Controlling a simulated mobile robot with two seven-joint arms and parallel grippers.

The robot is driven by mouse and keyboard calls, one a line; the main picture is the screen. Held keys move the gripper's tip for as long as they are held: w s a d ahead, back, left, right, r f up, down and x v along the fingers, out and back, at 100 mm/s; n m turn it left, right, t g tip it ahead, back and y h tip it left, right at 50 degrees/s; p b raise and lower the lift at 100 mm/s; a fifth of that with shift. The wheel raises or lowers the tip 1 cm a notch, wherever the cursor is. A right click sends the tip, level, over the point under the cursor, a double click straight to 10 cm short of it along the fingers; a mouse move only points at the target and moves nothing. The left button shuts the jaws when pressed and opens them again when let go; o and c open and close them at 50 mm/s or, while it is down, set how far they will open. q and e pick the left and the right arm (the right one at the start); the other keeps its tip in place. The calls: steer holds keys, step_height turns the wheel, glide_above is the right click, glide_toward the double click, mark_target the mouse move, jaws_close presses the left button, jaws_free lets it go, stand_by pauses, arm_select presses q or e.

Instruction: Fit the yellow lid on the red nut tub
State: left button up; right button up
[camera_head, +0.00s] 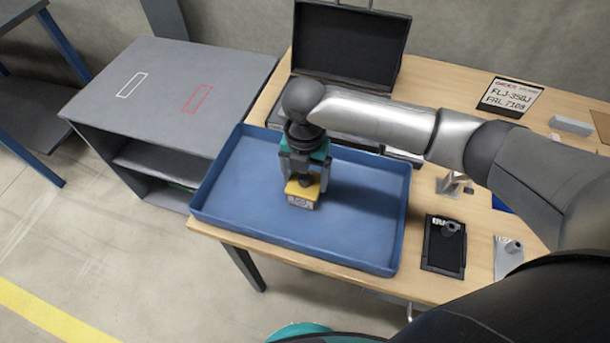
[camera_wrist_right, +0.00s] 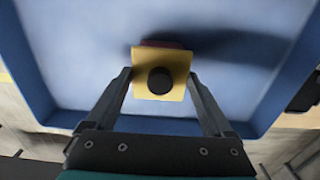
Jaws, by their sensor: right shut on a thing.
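The yellow lid (camera_head: 301,189) is a square plate with a round dark knob. It shows between my right gripper's fingers in the wrist view (camera_wrist_right: 147,86). My right gripper (camera_head: 303,178) points down over the blue tray and is shut on the lid. Directly under the lid, a pale labelled face (camera_head: 302,202) shows in the head view. A strip of the red nut tub (camera_wrist_right: 165,44) shows past the lid's far edge in the wrist view; the lid hides most of it. I cannot tell whether lid and tub touch. My left gripper is out of view.
The blue tray (camera_head: 240,210) has raised walls and much bare floor around the lid. An open dark case (camera_head: 350,50) stands behind it. A black plate (camera_head: 443,246) lies to its right on the wooden table. A grey cabinet (camera_head: 170,90) stands left.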

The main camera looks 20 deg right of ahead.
mark_target(305, 178)
steer(key=o, duration=1.1)
steer(key=shift+f, duration=0.1)
step_height(305, 178, up, 12)
steer(key=shift+r+p, duration=0.15)
steer(key=shift+p, duration=0.9)
